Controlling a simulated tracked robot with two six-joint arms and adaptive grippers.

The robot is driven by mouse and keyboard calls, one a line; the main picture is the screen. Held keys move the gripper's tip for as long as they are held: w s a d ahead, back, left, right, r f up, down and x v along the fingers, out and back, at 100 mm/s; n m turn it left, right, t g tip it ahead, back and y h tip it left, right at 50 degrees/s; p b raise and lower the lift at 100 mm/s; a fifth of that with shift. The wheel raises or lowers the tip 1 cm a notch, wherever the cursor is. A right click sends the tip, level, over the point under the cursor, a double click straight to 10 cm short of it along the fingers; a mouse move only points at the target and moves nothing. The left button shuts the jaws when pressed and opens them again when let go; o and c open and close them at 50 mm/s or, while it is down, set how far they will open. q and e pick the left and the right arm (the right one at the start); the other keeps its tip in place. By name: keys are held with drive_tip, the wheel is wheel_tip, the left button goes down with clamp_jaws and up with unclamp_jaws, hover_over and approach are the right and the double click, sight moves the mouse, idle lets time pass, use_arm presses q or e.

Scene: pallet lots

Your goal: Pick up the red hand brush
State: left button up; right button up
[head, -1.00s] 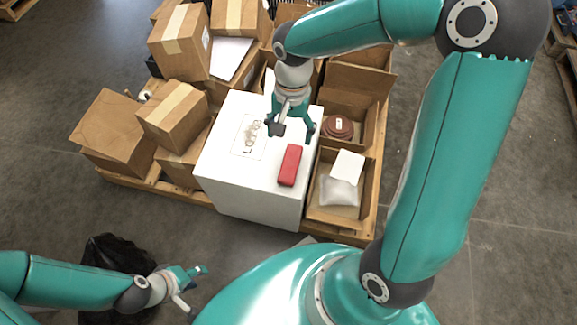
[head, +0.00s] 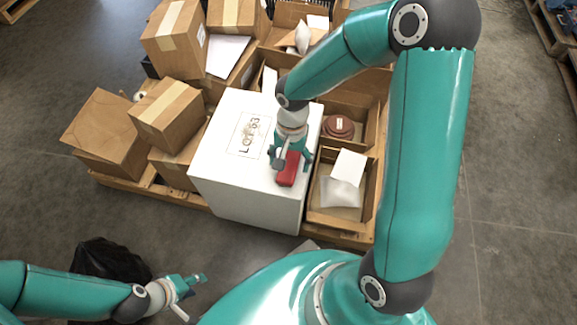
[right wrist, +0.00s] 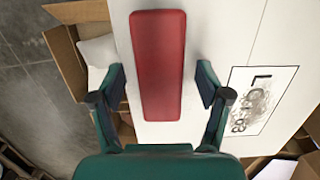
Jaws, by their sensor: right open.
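The red hand brush (head: 287,173) lies on top of the white box (head: 232,183), near its right edge. My right gripper (head: 291,164) is over the brush, its fingers on either side of it and partly covering it in the head view. In the right wrist view the brush (right wrist: 158,62) runs lengthwise between the two open fingers (right wrist: 160,88), with a gap on each side. No bristles show. My left gripper (head: 190,290) is at the lower left, away from the box, with its fingers apart and nothing in it.
The white box stands on a wooden pallet (head: 347,238) among several cardboard boxes (head: 166,115). To its right, an open carton (head: 312,192) holds a white packet and a white box; another holds a brown round object (head: 339,127). A black bag (head: 110,260) lies on the floor.

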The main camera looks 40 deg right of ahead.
sight(290, 161)
drive_tip(key=shift+f, duration=0.25)
drive_tip(key=c, duration=1.3)
drive_tip(key=shift+r, duration=0.2)
wheel_tip(290, 161, up, 20)
drive_tip(key=p, duration=0.6)
drive_tip(key=shift+f, duration=0.15)
